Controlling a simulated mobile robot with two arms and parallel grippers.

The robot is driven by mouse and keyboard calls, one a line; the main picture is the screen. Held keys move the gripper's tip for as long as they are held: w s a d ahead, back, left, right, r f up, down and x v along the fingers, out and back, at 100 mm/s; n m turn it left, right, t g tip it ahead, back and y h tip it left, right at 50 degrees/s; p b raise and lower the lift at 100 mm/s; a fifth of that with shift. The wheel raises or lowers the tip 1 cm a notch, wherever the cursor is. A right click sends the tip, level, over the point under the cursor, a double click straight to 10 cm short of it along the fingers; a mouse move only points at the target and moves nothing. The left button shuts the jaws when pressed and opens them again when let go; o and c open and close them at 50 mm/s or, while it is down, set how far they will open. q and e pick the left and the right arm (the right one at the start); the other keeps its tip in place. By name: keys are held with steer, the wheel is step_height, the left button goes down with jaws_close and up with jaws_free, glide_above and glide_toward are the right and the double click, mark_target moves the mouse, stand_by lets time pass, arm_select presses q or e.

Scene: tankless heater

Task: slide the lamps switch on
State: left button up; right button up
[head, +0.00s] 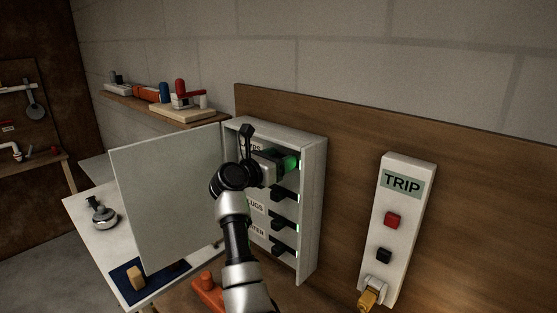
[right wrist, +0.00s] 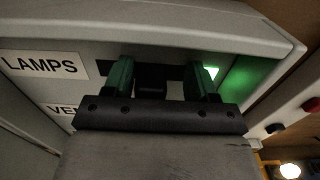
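The lamps switch is the top one in a grey switch box; its black knob (right wrist: 150,77) shows in the right wrist view, right of the LAMPS label (right wrist: 40,65). My right gripper (right wrist: 162,80) is at this switch with its fingers apart, one on each side of the knob. A gap shows between the knob and the right finger; the left finger is close to the knob, and I cannot tell if it touches. A green light (right wrist: 211,73) is lit at the right end of the switch's slot. In the head view my right gripper (head: 279,164) hides most of the switch. My left gripper is out of view.
The box (head: 312,210) has its door (head: 170,195) swung open to the left. Several black switches, such as one marked PLUGS (head: 283,220), sit below. A TRIP panel (head: 407,225) with red and black buttons stands to the right.

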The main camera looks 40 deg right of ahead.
steer(key=shift+w+a, duration=0.1)
steer(key=shift+w, duration=0.1)
steer(key=shift+a+f, duration=0.15)
steer(key=shift+a, duration=0.1)
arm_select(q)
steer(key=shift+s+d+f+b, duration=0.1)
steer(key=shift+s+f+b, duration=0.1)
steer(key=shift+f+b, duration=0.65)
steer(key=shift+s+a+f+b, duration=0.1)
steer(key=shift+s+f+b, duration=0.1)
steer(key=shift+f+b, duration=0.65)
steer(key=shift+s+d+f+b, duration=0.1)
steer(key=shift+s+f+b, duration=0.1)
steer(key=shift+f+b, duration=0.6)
arm_select(e)
steer(key=s+a, duration=0.1)
steer(key=a, duration=0.9)
steer(key=shift+a, duration=0.1)
